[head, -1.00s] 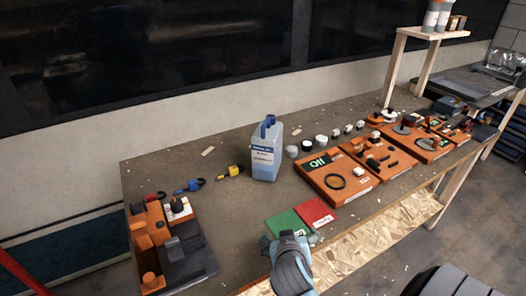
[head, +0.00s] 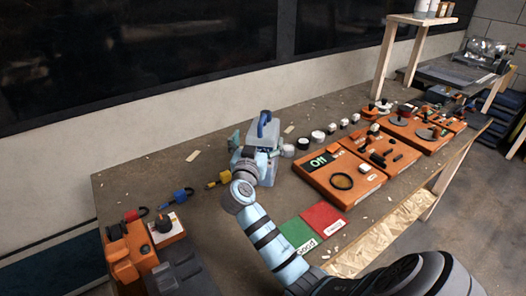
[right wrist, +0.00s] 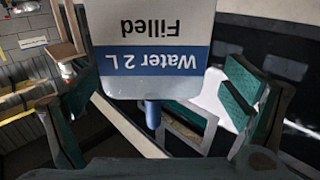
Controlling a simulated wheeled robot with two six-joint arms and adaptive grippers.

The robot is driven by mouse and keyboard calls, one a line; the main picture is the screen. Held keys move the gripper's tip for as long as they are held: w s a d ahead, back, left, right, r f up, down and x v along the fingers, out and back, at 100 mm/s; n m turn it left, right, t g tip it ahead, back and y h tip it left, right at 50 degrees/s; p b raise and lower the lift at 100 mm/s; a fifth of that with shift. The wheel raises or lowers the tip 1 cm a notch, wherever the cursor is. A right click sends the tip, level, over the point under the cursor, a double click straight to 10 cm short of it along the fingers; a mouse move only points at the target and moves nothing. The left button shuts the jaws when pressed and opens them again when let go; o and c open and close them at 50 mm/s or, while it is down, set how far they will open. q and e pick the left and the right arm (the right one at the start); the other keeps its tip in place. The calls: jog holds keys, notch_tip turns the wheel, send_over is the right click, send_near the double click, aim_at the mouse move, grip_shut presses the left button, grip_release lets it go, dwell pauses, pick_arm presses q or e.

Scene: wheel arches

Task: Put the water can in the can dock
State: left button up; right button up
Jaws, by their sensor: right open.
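The water can (head: 268,136) is a grey-blue jug with a dark blue handle, upright on the table. In the right wrist view its label (right wrist: 155,62) reads "Water 2 L Filled" upside down. My right gripper (head: 252,152) is at the can in the head view and hides much of its front. In the right wrist view the gripper's green-padded fingers (right wrist: 158,112) are spread wide, one on each side of the can, with gaps visible. I cannot tell for sure which fixture is the can dock. My left gripper is not in view.
An orange-and-black fixture (head: 128,256) stands at the front left. Orange boards (head: 340,182) line the right. Green (head: 298,234) and red (head: 325,216) mats lie in front. Yellow (head: 225,177) and blue (head: 180,195) plugs lie left of the can. Small jars (head: 318,136) stand to its right.

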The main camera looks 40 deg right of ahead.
jog(key=d, duration=0.1)
jog(key=w+d, duration=0.2)
jog(key=shift+d+f, duration=0.35)
jog(key=shift+f, duration=0.05)
jog(key=shift+a, duration=0.1)
jog(key=c, duration=1.8)
jog(key=shift+c, duration=1)
jog(key=shift+r, duration=0.15)
